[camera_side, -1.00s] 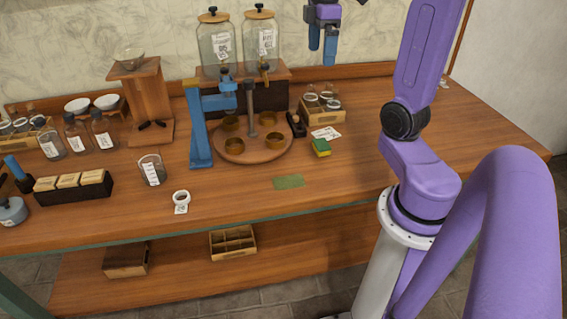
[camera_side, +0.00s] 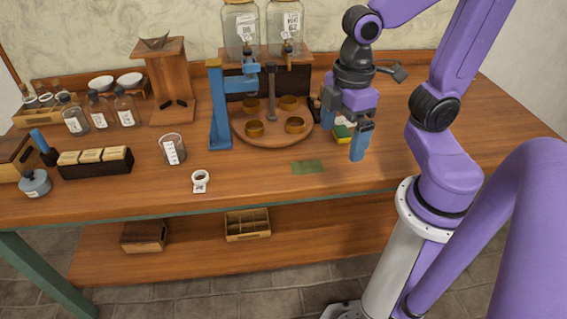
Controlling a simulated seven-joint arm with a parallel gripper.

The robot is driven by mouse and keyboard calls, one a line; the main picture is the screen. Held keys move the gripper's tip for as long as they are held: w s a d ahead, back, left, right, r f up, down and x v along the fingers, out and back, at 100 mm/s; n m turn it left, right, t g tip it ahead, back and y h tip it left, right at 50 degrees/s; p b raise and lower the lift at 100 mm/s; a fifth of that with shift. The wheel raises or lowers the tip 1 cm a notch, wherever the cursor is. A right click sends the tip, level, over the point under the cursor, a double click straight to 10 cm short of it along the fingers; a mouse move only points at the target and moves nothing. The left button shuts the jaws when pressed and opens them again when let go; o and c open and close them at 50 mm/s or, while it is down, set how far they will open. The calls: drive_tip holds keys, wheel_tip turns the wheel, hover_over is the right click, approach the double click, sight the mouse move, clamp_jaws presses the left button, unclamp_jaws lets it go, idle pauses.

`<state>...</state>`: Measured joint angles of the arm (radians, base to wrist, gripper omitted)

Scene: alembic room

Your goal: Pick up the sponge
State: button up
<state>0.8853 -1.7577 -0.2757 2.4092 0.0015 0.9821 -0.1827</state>
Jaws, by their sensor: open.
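The sponge (camera_side: 342,132), green and yellow, lies on the wooden bench to the right of the round turntable. My gripper partly hides it. My gripper (camera_side: 341,150) has blue fingers pointing down, spread apart and empty. Its fingers appear around or just in front of the sponge in this view; I cannot tell the exact height or depth between them.
The round turntable (camera_side: 270,141) with several brass cups and a blue stand (camera_side: 218,105) are left of my gripper. A flat green patch (camera_side: 307,166) lies in front. A glass beaker (camera_side: 172,149) stands further left. The bench's right side is clear.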

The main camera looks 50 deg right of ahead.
drive_tip(key=shift+n, duration=0.3)
drive_tip(key=s, duration=0.1)
drive_tip(key=s+f, duration=0.1)
drive_tip(key=s, duration=0.1)
drive_tip(key=s+a, duration=0.1)
drive_tip(key=shift+s+f, duration=0.3)
drive_tip(key=shift+f, duration=0.1)
drive_tip(key=shift+c, duration=0.4)
